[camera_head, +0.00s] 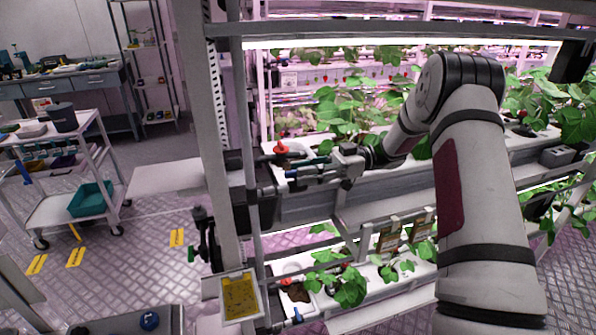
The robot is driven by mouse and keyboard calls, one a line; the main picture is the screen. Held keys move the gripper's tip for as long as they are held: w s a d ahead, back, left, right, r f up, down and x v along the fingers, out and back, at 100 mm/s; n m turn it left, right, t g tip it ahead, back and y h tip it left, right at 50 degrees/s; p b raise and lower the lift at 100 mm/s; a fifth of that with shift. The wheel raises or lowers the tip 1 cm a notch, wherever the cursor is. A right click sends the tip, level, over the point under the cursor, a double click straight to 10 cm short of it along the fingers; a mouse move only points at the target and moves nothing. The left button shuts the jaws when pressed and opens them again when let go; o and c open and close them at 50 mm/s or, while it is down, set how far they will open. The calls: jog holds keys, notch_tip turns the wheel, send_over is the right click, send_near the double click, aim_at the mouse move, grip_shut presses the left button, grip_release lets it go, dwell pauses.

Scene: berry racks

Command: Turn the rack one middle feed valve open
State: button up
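On the middle tier of the near rack, a red valve handle (281,147) sits on the pipework beside the upright post. A blue handle (291,173) shows just below it, close to the ends of my fingers. My gripper (302,172) reaches in from the right at this height, pointing left. Its fingers lie at or right beside the blue handle and below and right of the red one. Whether they touch the blue handle, and how wide they are apart, is too small to tell. The valve bodies are partly hidden by the fingers and pipes.
The rack post (226,120) stands just left of the valves. The lower tier has another red handle (286,282) and blue handle (297,315). Leafy plants (345,110) fill the trays behind my arm. A white cart (75,205) stands at left, with open floor between.

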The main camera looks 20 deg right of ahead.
jog(key=d, duration=1)
